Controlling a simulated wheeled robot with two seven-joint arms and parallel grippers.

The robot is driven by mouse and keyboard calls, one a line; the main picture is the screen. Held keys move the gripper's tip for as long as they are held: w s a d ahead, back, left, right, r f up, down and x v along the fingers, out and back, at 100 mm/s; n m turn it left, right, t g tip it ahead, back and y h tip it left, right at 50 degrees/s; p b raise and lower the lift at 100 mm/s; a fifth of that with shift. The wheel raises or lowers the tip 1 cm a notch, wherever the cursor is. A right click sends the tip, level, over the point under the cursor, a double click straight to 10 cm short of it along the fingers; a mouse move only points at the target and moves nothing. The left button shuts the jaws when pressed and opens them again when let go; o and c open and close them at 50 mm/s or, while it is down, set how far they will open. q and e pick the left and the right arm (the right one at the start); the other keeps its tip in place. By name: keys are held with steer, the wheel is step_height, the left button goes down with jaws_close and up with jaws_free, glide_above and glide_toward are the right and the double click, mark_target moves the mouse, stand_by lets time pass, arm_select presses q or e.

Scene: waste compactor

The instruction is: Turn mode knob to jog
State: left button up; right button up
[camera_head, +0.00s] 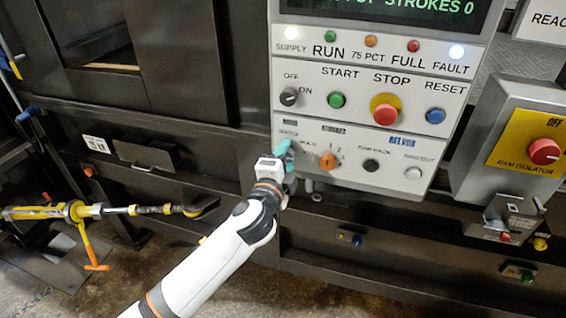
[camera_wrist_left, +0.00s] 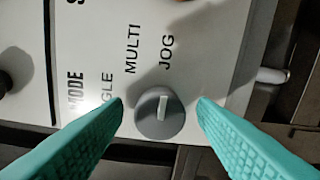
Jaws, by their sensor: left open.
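MULTI (camera_wrist_left: 132,48) is printed left of JOG, and the SINGLE label is partly hidden by a finger. My left gripper (camera_wrist_left: 161,103) is open, with one teal finger on each side of the knob and visible gaps to both. In the head view my left gripper (camera_head: 284,150) covers the knob at the panel's lower left. My right gripper is not in view.
The control panel (camera_head: 350,112) carries an orange selector (camera_head: 328,161), a black knob (camera_head: 371,165) and a red stop button (camera_head: 385,110) near my left gripper. The grey isolator box (camera_head: 515,140) juts out at right. A yellow-handled tool (camera_head: 76,211) is at left.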

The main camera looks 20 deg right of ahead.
arm_select(q)
steer(key=b+v, duration=0.2)
steer(key=v, duration=1)
steer(key=shift+b, duration=0.3)
steer(key=shift+w+f, duration=0.1)
